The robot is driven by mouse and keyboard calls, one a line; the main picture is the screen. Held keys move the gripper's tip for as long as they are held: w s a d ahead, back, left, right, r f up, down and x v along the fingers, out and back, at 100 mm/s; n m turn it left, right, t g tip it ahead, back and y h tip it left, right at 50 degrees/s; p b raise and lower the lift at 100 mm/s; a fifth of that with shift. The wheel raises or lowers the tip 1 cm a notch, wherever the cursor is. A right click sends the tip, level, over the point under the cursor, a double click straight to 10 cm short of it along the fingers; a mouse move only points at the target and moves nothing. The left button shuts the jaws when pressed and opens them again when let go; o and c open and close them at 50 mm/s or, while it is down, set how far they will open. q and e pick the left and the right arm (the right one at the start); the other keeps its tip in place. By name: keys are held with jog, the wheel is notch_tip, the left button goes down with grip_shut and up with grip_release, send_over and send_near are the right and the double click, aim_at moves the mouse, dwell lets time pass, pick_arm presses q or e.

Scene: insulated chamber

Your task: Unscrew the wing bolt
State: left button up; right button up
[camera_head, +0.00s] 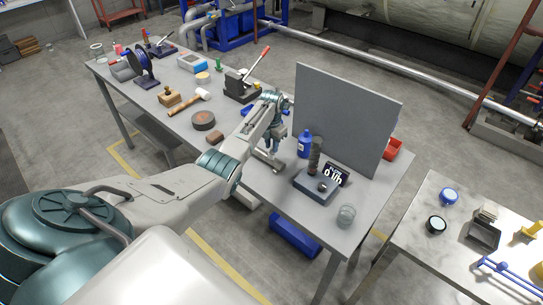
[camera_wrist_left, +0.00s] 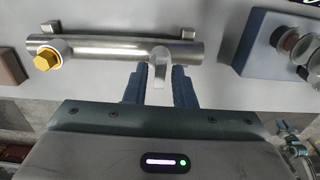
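In the left wrist view a silver metal cylinder (camera_wrist_left: 105,50) lies across the grey table, with a yellow hex cap (camera_wrist_left: 44,60) at its left end. A flat silver tab, which looks like the wing bolt (camera_wrist_left: 160,64), sticks out from its right part toward me. My left gripper (camera_wrist_left: 160,75) is open, with one blue finger on each side of the tab. Small gaps seem to show beside it. In the head view my left gripper (camera_head: 271,142) points down above the metal cylinder (camera_head: 268,161), partly hiding it. My right gripper is not in view.
Right of the cylinder stand a blue bottle (camera_head: 305,144), a scale (camera_head: 316,187) with a dark cylinder and a glass jar (camera_head: 346,215). A tall grey panel (camera_head: 345,118) rises behind. A brown block (camera_head: 215,138) and a round dark disc (camera_head: 203,120) lie left.

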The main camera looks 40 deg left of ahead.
pick_arm(q)
jog(key=shift+r, duration=2.5)
